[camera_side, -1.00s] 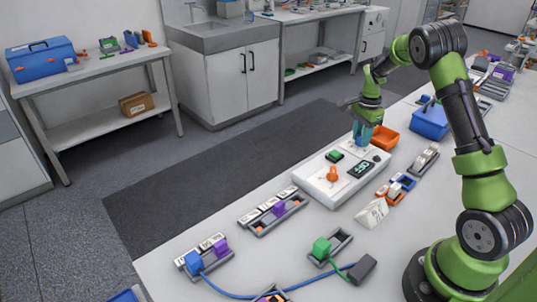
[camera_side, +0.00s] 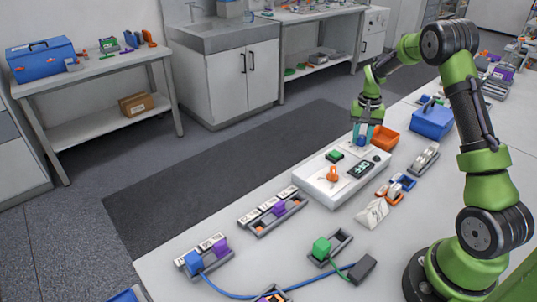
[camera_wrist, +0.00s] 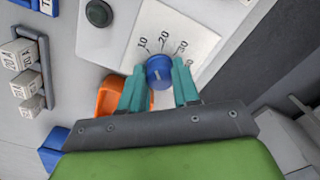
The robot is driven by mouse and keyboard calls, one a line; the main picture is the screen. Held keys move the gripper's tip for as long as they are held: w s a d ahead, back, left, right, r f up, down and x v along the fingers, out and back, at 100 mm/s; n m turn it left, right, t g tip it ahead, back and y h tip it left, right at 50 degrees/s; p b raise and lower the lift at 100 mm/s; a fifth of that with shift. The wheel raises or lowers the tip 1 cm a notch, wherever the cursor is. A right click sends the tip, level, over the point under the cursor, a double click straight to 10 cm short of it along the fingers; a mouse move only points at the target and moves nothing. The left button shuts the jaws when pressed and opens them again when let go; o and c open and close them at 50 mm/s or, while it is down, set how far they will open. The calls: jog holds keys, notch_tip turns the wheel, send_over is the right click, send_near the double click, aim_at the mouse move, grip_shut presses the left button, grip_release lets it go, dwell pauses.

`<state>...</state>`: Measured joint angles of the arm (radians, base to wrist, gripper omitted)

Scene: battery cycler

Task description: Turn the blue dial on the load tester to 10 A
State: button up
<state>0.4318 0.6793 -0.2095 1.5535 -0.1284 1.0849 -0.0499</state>
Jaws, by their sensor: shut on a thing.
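My gripper (camera_side: 363,134) is down over the dial. In the wrist view the blue dial (camera_wrist: 158,76) sits between the teal fingertips of my gripper (camera_wrist: 158,68), which are shut on its sides. A pale pointer line shows on the dial, roughly towards the 10 and 20 marks on the scale plate (camera_wrist: 178,22); its exact reading is unclear.
An orange bin (camera_side: 384,138) stands close behind the dial, with a blue box (camera_side: 432,122) to its right. A black button (camera_wrist: 98,13) is on the tester. Grey racks and a white wedge (camera_side: 372,213) lie nearby on the bench.

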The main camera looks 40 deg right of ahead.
aim_at(362, 137)
jog(key=shift+n, duration=1.5)
jog(key=o, duration=1.1)
jog(key=shift+c, duration=0.2)
notch_tip(362, 137, up, 17)
